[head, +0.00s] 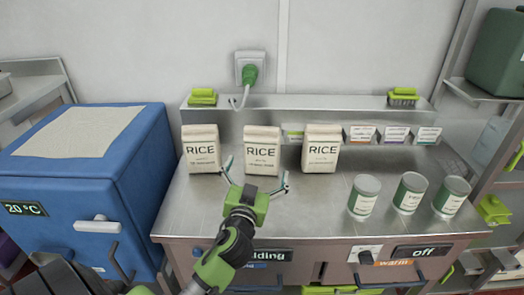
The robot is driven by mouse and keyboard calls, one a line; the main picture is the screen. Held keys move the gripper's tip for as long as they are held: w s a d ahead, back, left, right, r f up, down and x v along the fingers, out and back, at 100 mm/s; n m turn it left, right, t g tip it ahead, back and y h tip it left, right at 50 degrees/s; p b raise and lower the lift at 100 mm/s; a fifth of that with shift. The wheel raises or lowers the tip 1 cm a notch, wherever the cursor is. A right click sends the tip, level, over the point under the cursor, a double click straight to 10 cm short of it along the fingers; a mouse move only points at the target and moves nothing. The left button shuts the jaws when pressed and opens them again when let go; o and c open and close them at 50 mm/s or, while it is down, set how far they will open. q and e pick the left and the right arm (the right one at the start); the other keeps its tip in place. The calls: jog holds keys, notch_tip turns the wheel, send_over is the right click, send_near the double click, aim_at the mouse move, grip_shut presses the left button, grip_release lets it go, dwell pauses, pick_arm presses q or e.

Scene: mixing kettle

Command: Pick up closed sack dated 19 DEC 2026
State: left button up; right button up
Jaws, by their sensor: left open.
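Three white RICE sacks stand upright in a row on the metal worktop: a left sack (201,148), a middle sack (262,151) and a right sack (321,148). All look closed at the top. The small print under RICE is too small to read, so I cannot tell which one is dated 19 DEC 2026. My left gripper (257,174) is open and empty, in front of the lower part of the middle sack, its fingers spread to either side. I cannot tell whether it touches the sack. My right gripper does not show.
A blue cabinet (75,190) stands at the left. Shelves rise at the right.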

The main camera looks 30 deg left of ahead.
aim_at(260, 144)
pick_arm(q)
jog(key=w+a+n, duration=0.1)
jog(key=w, duration=0.1)
jog(key=w+a+n+p, duration=0.1)
jog(key=w+a, duration=0.1)
jog(key=w, duration=0.1)
jog(key=w+a+n+y+p, duration=0.1)
jog(key=w+a, duration=0.1)
jog(key=w, duration=0.1)
jog(key=shift+r+g, duration=0.25)
jog(key=shift+g, duration=0.05)
jog(key=shift+w+a, duration=0.1)
jog(key=shift+w, duration=0.15)
jog(key=shift+p+x, duration=0.9)
jog(key=shift+x, duration=1.4)
jog(key=shift+f, duration=0.15)
jog(key=shift+c, duration=0.4)
jog(key=c, duration=1.9)
jog(key=shift+w+r, duration=0.1)
jog(key=shift+r, duration=0.1)
